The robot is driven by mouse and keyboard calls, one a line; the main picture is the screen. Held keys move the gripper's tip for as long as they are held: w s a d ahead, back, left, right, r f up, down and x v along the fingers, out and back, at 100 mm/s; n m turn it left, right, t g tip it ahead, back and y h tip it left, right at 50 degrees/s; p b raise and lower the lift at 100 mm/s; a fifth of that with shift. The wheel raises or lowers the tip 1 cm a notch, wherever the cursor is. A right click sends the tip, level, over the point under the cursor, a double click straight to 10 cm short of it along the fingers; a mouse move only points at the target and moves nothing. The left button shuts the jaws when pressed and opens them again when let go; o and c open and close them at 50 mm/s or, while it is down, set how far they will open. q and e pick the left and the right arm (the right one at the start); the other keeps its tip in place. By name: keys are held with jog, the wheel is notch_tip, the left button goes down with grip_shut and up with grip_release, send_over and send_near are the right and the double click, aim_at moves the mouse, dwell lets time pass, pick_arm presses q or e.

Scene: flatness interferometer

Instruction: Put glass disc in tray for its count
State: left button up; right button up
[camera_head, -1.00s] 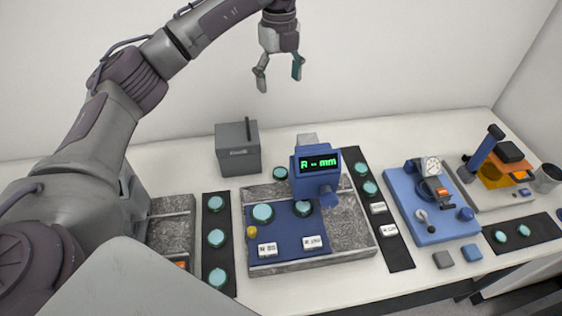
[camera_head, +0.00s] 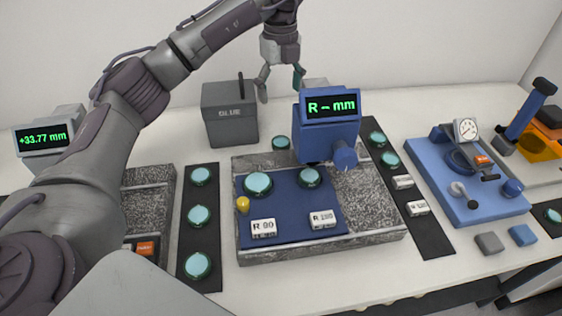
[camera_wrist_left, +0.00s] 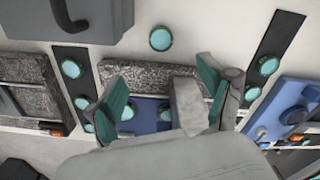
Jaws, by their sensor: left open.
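Several teal glass discs are in view. One disc (camera_head: 280,142) lies alone on the white bench behind the blue mat; it also shows in the left wrist view (camera_wrist_left: 160,38). Two sit on the blue mat (camera_head: 285,232), one of them this larger disc (camera_head: 257,184). Others lie on the left black tray (camera_head: 197,240) and the right black tray (camera_head: 425,225). My left gripper (camera_head: 281,85) is open and empty, above the bench near the lone disc. Its spread fingers show in the left wrist view (camera_wrist_left: 160,92). My right gripper is out of view.
A grey box marked GLUE (camera_head: 230,115) stands left of the lone disc. A blue readout head (camera_head: 328,135) showing "R -- mm" stands over the granite plate (camera_head: 375,205). Another display (camera_head: 42,138) reads +33.77 mm at left. A blue dial-gauge stand (camera_head: 465,180) is at right.

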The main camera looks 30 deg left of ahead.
pick_arm(q)
jog(key=f, duration=0.1)
send_over(281, 141)
notch_tip(281, 141, down, 8)
jog(key=shift+s+f+p, duration=0.15)
jog(key=shift+f+p, duration=0.1)
jog(key=shift+p, duration=0.05)
jog(key=shift+f, duration=0.6)
notch_tip(281, 141, down, 4)
jog(key=shift+f+p, duration=0.1)
jog(key=shift+p, duration=0.5)
jog(key=c, duration=1.4)
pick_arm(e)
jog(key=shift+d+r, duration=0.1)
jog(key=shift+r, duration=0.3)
